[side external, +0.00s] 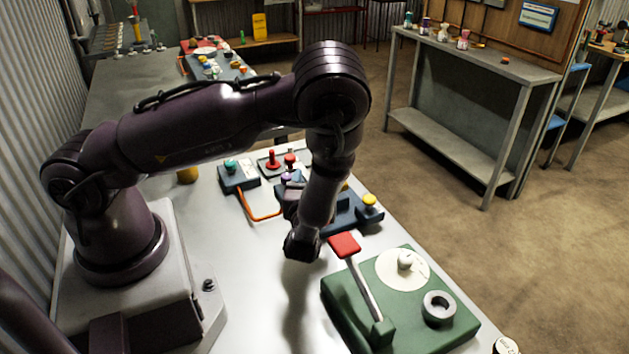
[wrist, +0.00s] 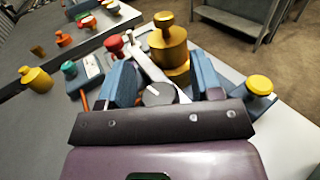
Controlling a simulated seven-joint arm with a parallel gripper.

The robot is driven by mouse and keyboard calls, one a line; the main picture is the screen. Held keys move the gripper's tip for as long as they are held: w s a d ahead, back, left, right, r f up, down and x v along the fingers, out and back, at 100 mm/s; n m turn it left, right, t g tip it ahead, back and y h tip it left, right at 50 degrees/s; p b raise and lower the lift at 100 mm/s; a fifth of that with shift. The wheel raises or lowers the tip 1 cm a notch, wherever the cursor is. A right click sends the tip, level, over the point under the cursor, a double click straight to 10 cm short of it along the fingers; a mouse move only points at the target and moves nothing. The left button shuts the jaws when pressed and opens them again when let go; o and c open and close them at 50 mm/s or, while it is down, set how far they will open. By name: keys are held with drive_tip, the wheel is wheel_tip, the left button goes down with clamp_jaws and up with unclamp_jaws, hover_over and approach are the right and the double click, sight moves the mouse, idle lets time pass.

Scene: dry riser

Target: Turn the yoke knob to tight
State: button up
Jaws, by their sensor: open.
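My gripper (wrist: 163,76) is open in the wrist view, with its two blue fingers apart. A grey round knob (wrist: 158,94) with a white mark lies between the fingers, close to the palm; it seems to be the yoke knob, but no label is readable. A pale metal bar (wrist: 148,62) runs from it toward a yellow cylinder (wrist: 170,50) with a small top knob, just beyond the fingers. Whether the fingers touch the grey knob cannot be told. In the side view my arm hides the gripper's fingers and most of the blue fixture (side external: 350,212) there.
A yellow knob (side external: 369,200) stands close by on the right; it also shows in the wrist view (wrist: 259,85). A green box (side external: 400,300) with a red-handled lever (side external: 345,245) is nearer. A teal-knobbed box (side external: 238,177), an orange cable (side external: 262,215) and red knobs (side external: 273,158) are behind.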

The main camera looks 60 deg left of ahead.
drive_tip(key=c, duration=0.9)
drive_tip(key=shift+w+d+m+t+h, duration=0.15)
drive_tip(key=shift+m+t+h, duration=1.05)
drive_tip(key=shift+t+h, duration=0.15)
drive_tip(key=shift+w+d+m+t+h, duration=0.1)
drive_tip(key=shift+m+t+h, duration=1.15)
drive_tip(key=shift+t, duration=0.1)
drive_tip(key=o, duration=0.9)
drive_tip(key=v, duration=1.2)
